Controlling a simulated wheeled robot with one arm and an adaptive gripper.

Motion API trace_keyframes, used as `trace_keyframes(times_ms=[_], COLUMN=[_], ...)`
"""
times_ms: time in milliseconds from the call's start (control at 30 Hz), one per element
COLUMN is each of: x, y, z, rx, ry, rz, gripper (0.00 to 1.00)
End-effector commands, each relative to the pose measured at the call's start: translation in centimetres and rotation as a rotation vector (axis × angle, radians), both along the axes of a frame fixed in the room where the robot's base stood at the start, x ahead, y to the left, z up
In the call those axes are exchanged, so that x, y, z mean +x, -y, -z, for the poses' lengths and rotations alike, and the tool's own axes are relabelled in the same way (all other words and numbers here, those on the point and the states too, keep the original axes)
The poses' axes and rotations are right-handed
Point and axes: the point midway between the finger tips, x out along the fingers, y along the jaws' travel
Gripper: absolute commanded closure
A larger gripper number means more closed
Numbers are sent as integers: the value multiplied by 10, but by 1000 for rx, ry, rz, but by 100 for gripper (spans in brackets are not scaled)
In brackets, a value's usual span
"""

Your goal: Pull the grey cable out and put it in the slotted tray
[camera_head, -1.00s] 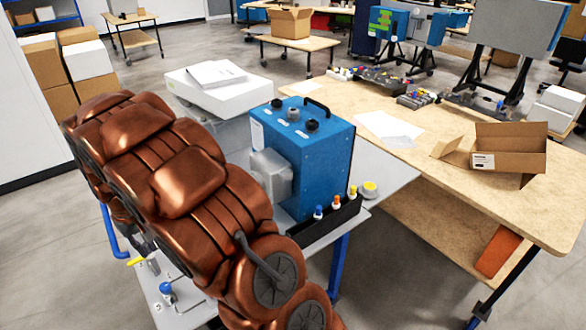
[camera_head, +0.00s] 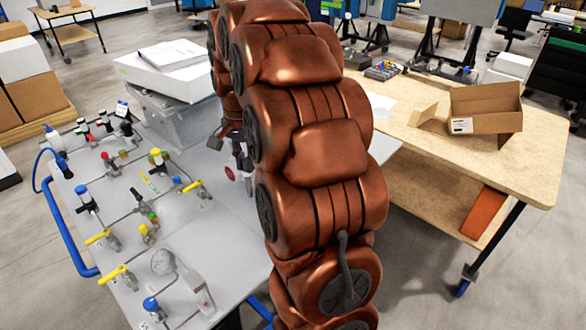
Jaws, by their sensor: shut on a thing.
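A small part of my gripper (camera_head: 233,143) shows at the left edge of my copper-coloured arm, over the back of the grey bench. The arm hides the rest of it. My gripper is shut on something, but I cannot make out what. I cannot make out the grey cable. The blue analyser box and the black tray with coloured caps, seen earlier, are now hidden behind my arm. I cannot make out a slotted tray.
The grey bench (camera_head: 190,230) carries pipes, gauges and valves with yellow handles (camera_head: 98,238) on its left. A white box with papers (camera_head: 172,68) stands at the back. A wooden table (camera_head: 440,135) on the right holds an open cardboard box (camera_head: 485,112).

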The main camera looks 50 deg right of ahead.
Motion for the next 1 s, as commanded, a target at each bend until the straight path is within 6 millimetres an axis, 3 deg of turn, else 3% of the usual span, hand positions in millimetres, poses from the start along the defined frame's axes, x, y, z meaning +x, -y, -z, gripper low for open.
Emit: trace_keyframes(times_ms=[100, 333, 633, 1000], x=[-38, -86, -95, -94], y=[34, 63, 68, 68], z=[-6, -20, -19, 5], rx=[-4, -3, -4, -3], ry=[3, -4, -7, -4], rz=[255, 558, 618, 616], gripper=[100, 100, 100, 100])
